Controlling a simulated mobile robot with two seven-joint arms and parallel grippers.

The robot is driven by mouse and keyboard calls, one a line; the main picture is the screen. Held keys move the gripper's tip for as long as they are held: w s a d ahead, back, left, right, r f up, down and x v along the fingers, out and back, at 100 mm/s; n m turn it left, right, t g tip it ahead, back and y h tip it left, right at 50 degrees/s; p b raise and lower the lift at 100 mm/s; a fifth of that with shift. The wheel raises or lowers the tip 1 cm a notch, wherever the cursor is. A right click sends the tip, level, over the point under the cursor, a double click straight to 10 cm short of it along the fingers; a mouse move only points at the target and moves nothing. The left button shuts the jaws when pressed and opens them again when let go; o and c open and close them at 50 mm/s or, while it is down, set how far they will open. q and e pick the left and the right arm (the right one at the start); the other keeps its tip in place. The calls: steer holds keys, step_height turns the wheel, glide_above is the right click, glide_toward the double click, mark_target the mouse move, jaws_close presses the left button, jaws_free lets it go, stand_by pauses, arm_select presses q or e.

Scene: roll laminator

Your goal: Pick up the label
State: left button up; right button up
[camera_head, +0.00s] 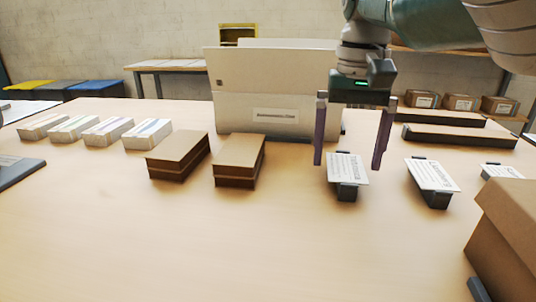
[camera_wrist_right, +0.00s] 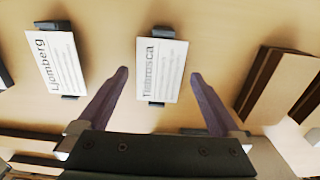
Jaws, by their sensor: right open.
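My right gripper (camera_head: 349,138) is open and empty, its two dark purple fingers pointing down. It is just above or behind a white label (camera_head: 347,168) with printed text. That label rests on a small dark stand (camera_head: 347,192) on the table. In the right wrist view the same label (camera_wrist_right: 161,69) lies ahead of the gripper (camera_wrist_right: 158,88), roughly in line with the gap between the fingers. A second label (camera_head: 432,174) lies on its own stand to the right, and a third label (camera_head: 500,171) is partly hidden by a box. My left gripper is not in view.
Two brown boxes (camera_head: 240,161) (camera_head: 178,155) stand left of the label. A large white machine (camera_head: 262,90) stands behind. Several white boxes (camera_head: 147,134) are at the left. A cardboard box (camera_head: 505,240) stands at the right front. The table's front middle is clear.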

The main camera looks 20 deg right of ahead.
steer(key=c, duration=1.2)
